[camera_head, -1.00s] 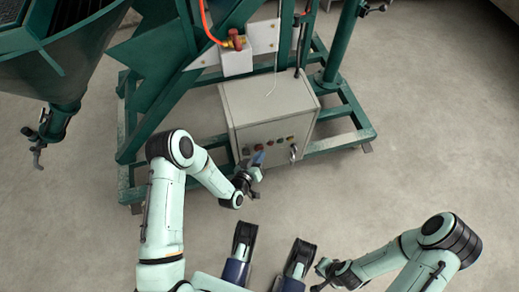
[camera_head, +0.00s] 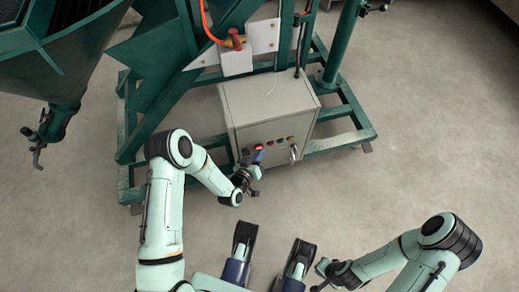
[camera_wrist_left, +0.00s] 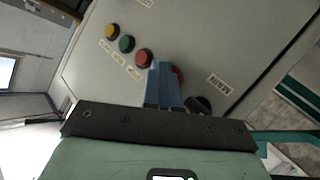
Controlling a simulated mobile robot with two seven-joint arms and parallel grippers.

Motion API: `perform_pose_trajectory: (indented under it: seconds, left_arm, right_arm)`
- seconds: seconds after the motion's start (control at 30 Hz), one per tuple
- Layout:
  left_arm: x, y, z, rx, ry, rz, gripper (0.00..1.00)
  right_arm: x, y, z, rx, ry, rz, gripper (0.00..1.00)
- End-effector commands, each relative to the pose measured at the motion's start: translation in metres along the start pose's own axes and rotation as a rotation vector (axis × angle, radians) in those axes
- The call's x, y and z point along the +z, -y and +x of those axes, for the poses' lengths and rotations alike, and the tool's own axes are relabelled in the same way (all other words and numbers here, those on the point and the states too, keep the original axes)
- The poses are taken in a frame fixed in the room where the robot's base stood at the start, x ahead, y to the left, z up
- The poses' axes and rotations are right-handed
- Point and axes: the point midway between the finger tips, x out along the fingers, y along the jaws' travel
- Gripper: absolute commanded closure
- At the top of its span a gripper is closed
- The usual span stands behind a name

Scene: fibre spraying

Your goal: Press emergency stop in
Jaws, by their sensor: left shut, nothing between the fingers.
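The red emergency stop button (camera_head: 258,147) is on the front of the grey control box (camera_head: 270,100) and glows bright red in the head view. My left gripper (camera_head: 259,157) is shut and empty, its fingertips right at this button. Whether they touch it I cannot tell. In the left wrist view the shut blue fingers (camera_wrist_left: 161,70) cover most of the red button (camera_wrist_left: 178,74); only its edge shows beside them. My right gripper (camera_head: 322,272) is far from the box at the lower right, its fingers too small to read.
Yellow (camera_wrist_left: 112,31), green (camera_wrist_left: 127,43) and smaller red (camera_wrist_left: 144,58) buttons sit in a row by the fingers. A black knob (camera_wrist_left: 198,103) is on the other side, near the MAIN label. A green frame (camera_head: 350,110) surrounds the box.

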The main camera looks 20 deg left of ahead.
Motion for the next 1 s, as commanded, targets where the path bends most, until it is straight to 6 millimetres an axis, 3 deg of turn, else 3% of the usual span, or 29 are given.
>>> perform_pose_trajectory:
  seconds: [0.57, 1.0]
  left_arm:
    - [0.001, -0.003, -0.006, -0.003, -0.008, 0.002, 1.00]
    - [0.022, -0.025, -0.035, -0.001, -0.002, 0.000, 1.00]
  right_arm:
    - [0.001, 0.000, -0.005, 0.000, -0.001, 0.000, 1.00]
    - [0.004, 0.002, -0.020, -0.002, -0.003, -0.001, 1.00]
